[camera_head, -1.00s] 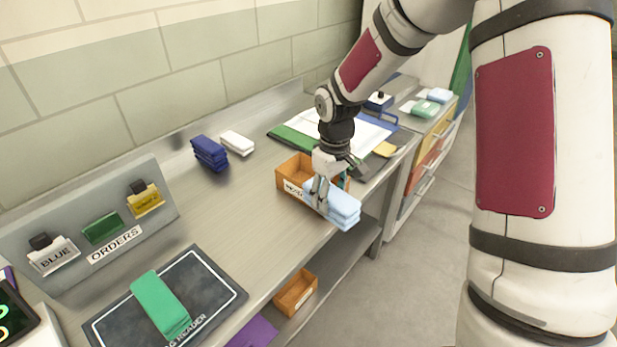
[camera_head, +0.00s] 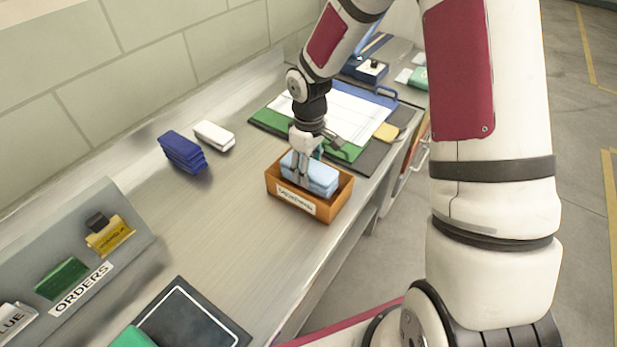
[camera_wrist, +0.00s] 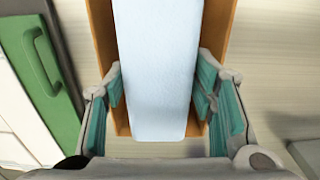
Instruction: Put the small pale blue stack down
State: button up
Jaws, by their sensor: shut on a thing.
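The small pale blue stack (camera_head: 314,174) is between the fingers of my gripper (camera_head: 302,176), which is shut on it. In the head view the stack is at the orange labelled box (camera_head: 313,206), its lower part hidden behind the box's front wall. In the wrist view the pale blue stack (camera_wrist: 157,70) lies lengthwise between the teal finger pads of my gripper (camera_wrist: 160,100). The orange box (camera_wrist: 220,25) shows on both sides of it and below its near end. I cannot tell whether the stack touches the box floor.
A dark blue stack (camera_head: 182,151) and a white stack (camera_head: 214,135) lie left on the metal counter (camera_head: 215,220). A clipboard with paper (camera_head: 345,110) is behind the box. The orders rack (camera_head: 75,255) stands at the left. The counter's front edge is close to the box.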

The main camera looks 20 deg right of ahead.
jog(key=shift+f, duration=2)
jog(key=shift+f, duration=0.2)
jog(key=o, duration=1)
